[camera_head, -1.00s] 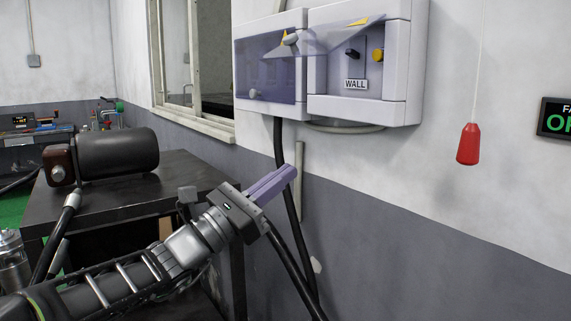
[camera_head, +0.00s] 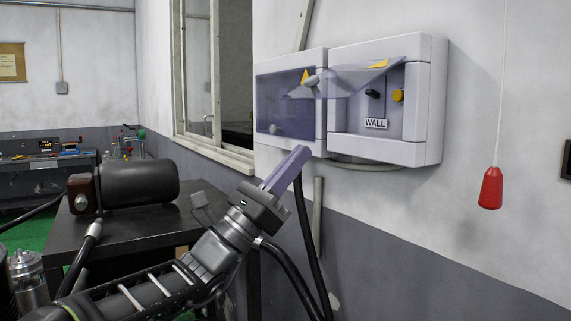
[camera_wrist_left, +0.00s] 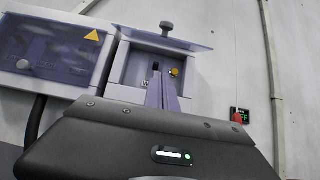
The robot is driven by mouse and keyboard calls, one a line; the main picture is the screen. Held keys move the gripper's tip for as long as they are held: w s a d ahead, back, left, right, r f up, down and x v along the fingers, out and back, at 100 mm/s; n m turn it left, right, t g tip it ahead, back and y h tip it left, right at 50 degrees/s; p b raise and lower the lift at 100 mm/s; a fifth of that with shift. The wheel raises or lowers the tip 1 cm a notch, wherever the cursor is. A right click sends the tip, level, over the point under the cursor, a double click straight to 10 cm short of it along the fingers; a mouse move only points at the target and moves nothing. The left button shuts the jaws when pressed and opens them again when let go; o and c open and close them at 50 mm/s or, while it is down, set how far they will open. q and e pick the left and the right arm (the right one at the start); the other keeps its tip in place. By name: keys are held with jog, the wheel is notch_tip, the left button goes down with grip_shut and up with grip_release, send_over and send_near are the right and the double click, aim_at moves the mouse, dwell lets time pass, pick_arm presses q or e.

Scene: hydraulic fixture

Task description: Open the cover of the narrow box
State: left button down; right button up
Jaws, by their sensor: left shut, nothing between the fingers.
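Two pale boxes hang side by side on the wall. The left box (camera_head: 290,142) has a translucent purple cover (camera_head: 285,105), lying closed, with a pale knob (camera_head: 275,129) near its bottom. The right box (camera_head: 404,150) has a WALL label, a black knob (camera_head: 373,94) and a yellow knob (camera_head: 397,95) inside. Its translucent cover (camera_head: 345,82) is raised and juts outward. My right gripper is out of view.
A black hose (camera_head: 306,230) runs down below the boxes. A red pull handle (camera_head: 490,188) hangs on a cord at the right. A dark table (camera_head: 140,235) with a black motor-like cylinder (camera_head: 140,182) stands left.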

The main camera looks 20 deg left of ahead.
pick_arm(q)
notch_tip(320, 180, up, 7)
jog(key=w+d+p, duration=0.1)
jog(key=p, duration=0.2)
jog(key=shift+w+d+r, duration=0.15)
jog(key=shift+w+d, duration=0.05)
jog(key=shift+w, duration=0.15)
jog(key=shift+r, duration=0.15)
notch_tip(320, 180, up, 11)
jog(key=s+a+g+y+p, duration=0.1)
jog(key=s+a+g+p, duration=0.1)
jog(key=p, duration=0.9)
jog(key=shift+s+y, duration=0.4)
jog(key=shift+a, duration=0.1)
